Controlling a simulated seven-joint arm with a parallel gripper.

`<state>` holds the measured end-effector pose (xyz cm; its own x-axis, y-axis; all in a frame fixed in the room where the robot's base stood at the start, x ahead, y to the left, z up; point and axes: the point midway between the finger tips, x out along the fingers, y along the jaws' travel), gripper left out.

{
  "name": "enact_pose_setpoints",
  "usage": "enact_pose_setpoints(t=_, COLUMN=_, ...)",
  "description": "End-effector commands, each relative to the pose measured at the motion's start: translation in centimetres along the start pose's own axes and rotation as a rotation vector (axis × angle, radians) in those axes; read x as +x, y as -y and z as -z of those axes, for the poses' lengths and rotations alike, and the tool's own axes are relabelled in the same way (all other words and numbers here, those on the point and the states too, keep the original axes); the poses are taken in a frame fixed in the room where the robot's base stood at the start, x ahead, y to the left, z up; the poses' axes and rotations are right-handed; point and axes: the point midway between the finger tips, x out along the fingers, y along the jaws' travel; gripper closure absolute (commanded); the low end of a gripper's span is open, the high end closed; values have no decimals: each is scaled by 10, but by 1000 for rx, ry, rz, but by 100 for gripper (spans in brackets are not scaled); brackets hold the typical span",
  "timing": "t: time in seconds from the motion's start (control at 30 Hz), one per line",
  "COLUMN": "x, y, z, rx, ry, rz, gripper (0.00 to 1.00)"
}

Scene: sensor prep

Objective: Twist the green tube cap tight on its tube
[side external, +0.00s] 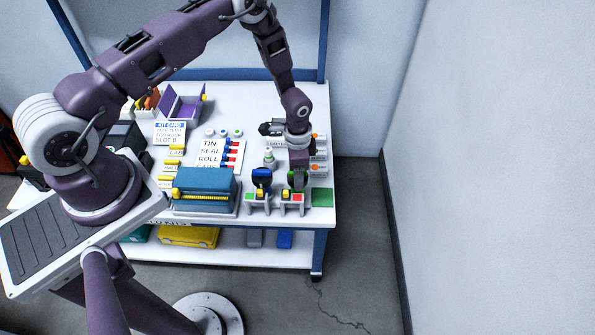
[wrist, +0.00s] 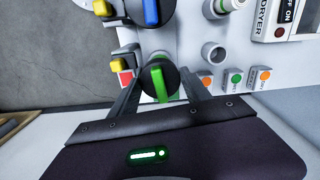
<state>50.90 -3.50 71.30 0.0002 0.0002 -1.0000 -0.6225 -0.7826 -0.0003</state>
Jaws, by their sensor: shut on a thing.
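The green tube cap (wrist: 157,82) is a black round cap with a raised green bar across its top. In the wrist view it sits between the two fingers of my gripper (wrist: 158,78), which is shut on it. In the side view my gripper (side external: 297,180) points down over the right-hand holder, and the green cap (side external: 291,178) shows partly at its left edge. The tube under the cap is hidden from above by the cap and fingers, so I cannot tell how the cap sits on it.
A blue-barred cap (wrist: 151,12) stands in the neighbouring holder, close by on the left in the side view (side external: 262,178). A blue box-shaped machine (side external: 205,184) stands farther left. A green pad (side external: 322,197) lies clear at the bench's right front corner. A white bottle (side external: 270,158) stands behind.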

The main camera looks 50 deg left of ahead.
Motion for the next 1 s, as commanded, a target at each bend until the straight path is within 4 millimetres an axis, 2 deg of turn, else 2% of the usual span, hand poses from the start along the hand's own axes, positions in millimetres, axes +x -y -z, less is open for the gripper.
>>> enact_pose_setpoints(t=0.07, x=0, y=0, z=0, rx=80, ry=-1, rz=-1, gripper=80)
enact_pose_setpoints(t=0.23, x=0, y=0, z=0, rx=86, ry=0, rz=0, gripper=80)
enact_pose_setpoints(t=0.33, x=0, y=0, z=0, rx=181, ry=-1, rz=0, gripper=80)
enact_pose_setpoints(t=0.43, x=0, y=0, z=0, rx=177, ry=0, rz=0, gripper=80)
enact_pose_setpoints(t=0.47, x=0, y=0, z=0, rx=177, ry=0, rz=0, gripper=41)
enact_pose_setpoints(t=0.57, x=0, y=0, z=0, rx=176, ry=0, rz=0, gripper=21)
enact_pose_setpoints(t=0.8, x=0, y=0, z=0, rx=174, ry=0, rz=0, gripper=19)
enact_pose_setpoints(t=0.87, x=0, y=0, z=0, rx=174, ry=0, rz=0, gripper=8)
enact_pose_setpoints(t=1.0, x=0, y=0, z=0, rx=174, ry=0, rz=0, gripper=8)
